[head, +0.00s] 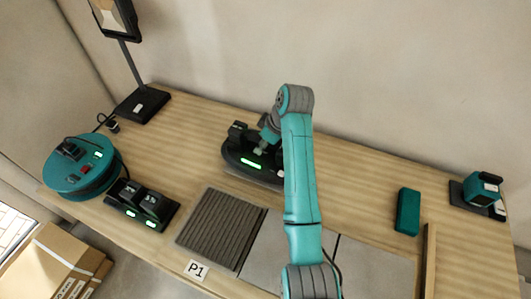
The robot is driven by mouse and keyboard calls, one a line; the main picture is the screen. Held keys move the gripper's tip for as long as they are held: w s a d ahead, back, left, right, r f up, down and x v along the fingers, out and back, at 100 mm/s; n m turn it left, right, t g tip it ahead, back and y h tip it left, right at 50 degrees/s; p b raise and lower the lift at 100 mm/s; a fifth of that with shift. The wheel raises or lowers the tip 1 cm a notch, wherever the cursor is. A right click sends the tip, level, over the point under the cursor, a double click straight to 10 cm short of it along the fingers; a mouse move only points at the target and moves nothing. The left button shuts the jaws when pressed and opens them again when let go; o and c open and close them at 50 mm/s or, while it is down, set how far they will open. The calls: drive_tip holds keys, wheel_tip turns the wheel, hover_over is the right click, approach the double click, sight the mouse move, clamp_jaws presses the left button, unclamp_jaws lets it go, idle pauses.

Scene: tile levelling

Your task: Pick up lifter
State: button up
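A black, rounded device with a lit green strip, which looks like the lifter (236,160), sits on the wooden bench near its middle, behind the tiles. My arm reaches over from the front and bends down at its far end. My gripper (262,148) is at the top of this device, seen small and partly shadowed. Its fingers blend with the dark body, so I cannot tell whether they are open or shut, or whether they touch it. My arm hides the right part of the device.
Grey tiles (263,245) and a ribbed dark tile (220,230) lie along the front edge by a P1 label (197,270). A round teal device (75,182), black dual unit (145,205) and lamp (115,20) stand left. A teal block (407,211) and teal tool (482,187) stand right.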

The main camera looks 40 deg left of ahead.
clamp_jaws()
drive_tip(key=shift+r, duration=5.4)
